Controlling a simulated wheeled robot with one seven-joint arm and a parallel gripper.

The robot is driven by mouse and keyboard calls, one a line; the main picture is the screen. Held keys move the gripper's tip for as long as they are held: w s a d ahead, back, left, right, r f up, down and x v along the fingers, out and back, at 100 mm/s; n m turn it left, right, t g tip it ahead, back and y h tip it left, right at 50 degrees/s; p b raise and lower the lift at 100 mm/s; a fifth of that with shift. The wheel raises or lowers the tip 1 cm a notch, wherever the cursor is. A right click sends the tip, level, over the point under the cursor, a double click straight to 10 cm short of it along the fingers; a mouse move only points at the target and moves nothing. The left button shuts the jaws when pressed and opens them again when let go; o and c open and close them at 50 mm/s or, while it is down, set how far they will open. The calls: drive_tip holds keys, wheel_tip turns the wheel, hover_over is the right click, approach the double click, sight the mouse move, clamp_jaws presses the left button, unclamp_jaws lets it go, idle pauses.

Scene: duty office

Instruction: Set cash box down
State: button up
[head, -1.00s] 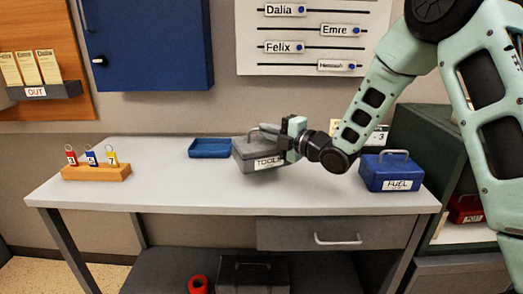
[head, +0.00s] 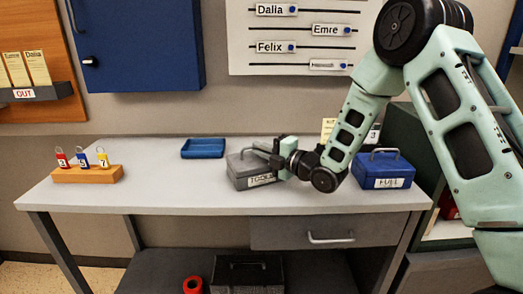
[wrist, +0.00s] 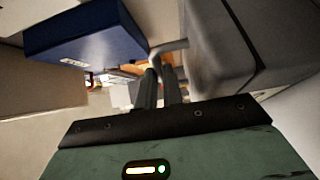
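The grey cash box (head: 238,182), labelled TOOLS, is at the middle of the grey desk (head: 180,185) in the head view. It looks level, with its underside at or very close to the desktop; I cannot tell whether it touches. My gripper (head: 274,154) reaches in from the right at the box's top. In the wrist view, the box (wrist: 205,60) fills the upper right and its bent handle (wrist: 168,47) runs to my gripper's fingertips (wrist: 160,68). The two fingers are close together on the handle. The grip itself is partly hidden in the head view.
A blue tray (head: 203,148) lies behind the grey box, to the left. A wooden block (head: 88,174) with numbered padlocks is at the left. The desktop between block and grey box is clear.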

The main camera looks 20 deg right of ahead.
drive_tip(key=o, duration=0.4)
drive_tip(key=shift+c, duration=0.2)
drive_tip(key=shift+r, duration=0.15)
drive_tip(key=b+v, duration=0.2)
drive_tip(key=v, duration=1)
drive_tip(key=a+m+g, duration=0.1)
drive_tip(key=a, duration=0.1)
drive_tip(key=a+f+m+h, duration=0.1)
drive_tip(key=a, duration=0.1)
drive_tip(key=a+f+m+g+h, duration=0.1)
drive_tip(key=a, duration=0.1)
drive_tip(key=shift+s+a+m+g, duration=0.1)
drive_tip(key=shift+s+m+g, duration=0.1)
drive_tip(key=shift+m+g, duration=0.1)
drive_tip(key=s+a+m+g+h, duration=0.2)
drive_tip(key=s+a+m+g, duration=0.1)
drive_tip(key=s, duration=0.7)
drive_tip(key=s+a+f+m+g+h, duration=0.1)
drive_tip(key=s+m+g, duration=0.4)
drive_tip(key=s, duration=0.5)
drive_tip(key=s+a+m+g+h, duration=0.4)
drive_tip(key=s+m, duration=0.1)
drive_tip(key=s, duration=0.6)
drive_tip(key=shift+a+f, duration=0.25)
drive_tip(key=shift+a, duration=0.15)
